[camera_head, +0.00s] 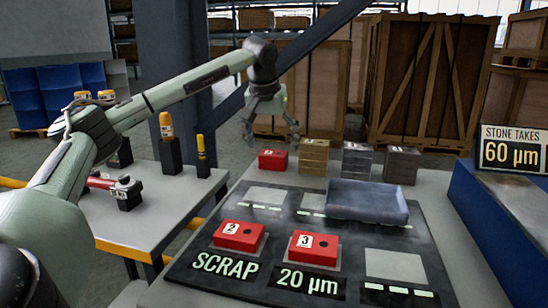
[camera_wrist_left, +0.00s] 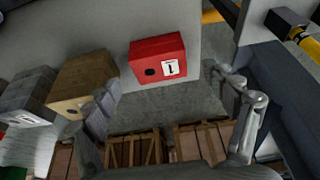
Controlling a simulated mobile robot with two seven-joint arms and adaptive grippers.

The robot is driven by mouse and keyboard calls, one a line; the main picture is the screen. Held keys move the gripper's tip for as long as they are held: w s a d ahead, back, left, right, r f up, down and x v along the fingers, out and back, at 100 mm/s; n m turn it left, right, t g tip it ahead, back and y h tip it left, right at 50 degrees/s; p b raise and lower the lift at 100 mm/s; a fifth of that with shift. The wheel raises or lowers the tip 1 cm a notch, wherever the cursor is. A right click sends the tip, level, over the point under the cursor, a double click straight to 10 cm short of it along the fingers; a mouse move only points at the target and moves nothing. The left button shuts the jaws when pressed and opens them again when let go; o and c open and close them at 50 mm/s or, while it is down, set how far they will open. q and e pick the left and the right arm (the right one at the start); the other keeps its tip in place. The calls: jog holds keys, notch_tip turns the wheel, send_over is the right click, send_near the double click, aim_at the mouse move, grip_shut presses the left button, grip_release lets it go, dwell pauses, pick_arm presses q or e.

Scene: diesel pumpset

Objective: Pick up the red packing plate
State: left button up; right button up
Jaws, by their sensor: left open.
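A red block labelled 1 (camera_head: 272,160) sits at the far left edge of the grey table. In the left wrist view the red block (camera_wrist_left: 158,61) shows its number label and a dark hole. My left gripper (camera_head: 271,136) hangs just above this block in the head view, open and empty. In the wrist view the left gripper's fingers (camera_wrist_left: 172,92) are spread apart, with the block ahead, between their directions and apart from them. Two more red blocks, labelled 2 (camera_head: 239,236) and 3 (camera_head: 313,249), rest on pale squares of the dark board. My right gripper is not in view.
Beside the block stand a tan stack (camera_head: 313,157), a grey stack (camera_head: 356,160) and a darker stack (camera_head: 402,164). A grey tray (camera_head: 367,202) lies on the dark board (camera_head: 200,262). A side table (camera_head: 165,215) with tools stands left. Wooden crates stand behind.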

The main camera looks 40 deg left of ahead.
pick_arm(q)
jog(key=x, duration=0.2)
jog(key=shift+w+a+f, duration=0.1)
jog(key=shift+w+f, duration=0.05)
jog(key=shift+f, duration=0.05)
jog(key=shift+r, duration=0.1)
jog(key=c, duration=1.6)
